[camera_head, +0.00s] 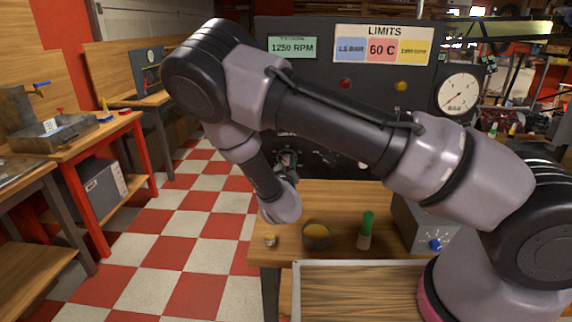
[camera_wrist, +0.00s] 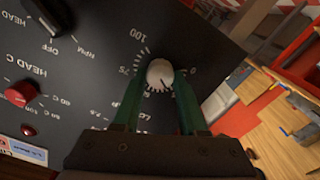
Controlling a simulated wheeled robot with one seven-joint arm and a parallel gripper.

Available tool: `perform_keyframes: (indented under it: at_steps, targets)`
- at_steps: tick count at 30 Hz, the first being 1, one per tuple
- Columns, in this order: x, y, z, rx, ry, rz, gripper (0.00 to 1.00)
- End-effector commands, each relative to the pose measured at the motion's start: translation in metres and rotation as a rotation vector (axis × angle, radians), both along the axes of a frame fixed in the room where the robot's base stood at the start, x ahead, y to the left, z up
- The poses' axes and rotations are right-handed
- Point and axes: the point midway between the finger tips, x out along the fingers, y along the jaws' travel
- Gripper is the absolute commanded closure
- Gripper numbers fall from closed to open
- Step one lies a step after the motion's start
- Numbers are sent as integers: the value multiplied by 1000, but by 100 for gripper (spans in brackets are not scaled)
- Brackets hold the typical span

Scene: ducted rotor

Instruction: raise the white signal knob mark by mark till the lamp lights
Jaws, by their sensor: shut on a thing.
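The white signal knob (camera_wrist: 160,74) shows in the wrist view on a dark panel (camera_wrist: 110,50), with a ring of marks and numbers such as 75 and 100 around it. A dark line shows on its face. My gripper (camera_wrist: 158,82) has its two green fingers on either side of the knob and is shut on it. On the panel in the head view are a red lamp (camera_head: 345,84) and a yellow lamp (camera_head: 401,86); neither clearly glows.
The wrist view also shows a red knob (camera_wrist: 20,93) and a black knob (camera_wrist: 48,16) on the panel. In the head view, a gauge (camera_head: 459,92) sits at the panel's right. A bench (camera_head: 340,200) below holds a bowl (camera_head: 317,236) and a green-handled brush (camera_head: 367,228).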

Motion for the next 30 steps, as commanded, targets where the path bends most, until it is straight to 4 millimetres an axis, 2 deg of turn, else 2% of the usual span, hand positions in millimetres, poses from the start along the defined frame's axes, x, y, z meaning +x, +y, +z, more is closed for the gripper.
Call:
perform_keyframes:
  at_steps: [6, 16, 17, 18, 19, 30]
  targets:
    - [-1, 0, -1, 174, -5, 1, 100]
    - [-1, 0, -1, 197, -4, 1, 100]
    - [-1, 0, -1, 197, -4, 1, 55]
    - [-1, 0, -1, 196, -4, 1, 39]
    - [-1, 0, -1, 196, -4, 1, 28]
    - [-3, 0, -1, 196, -5, 1, 28]
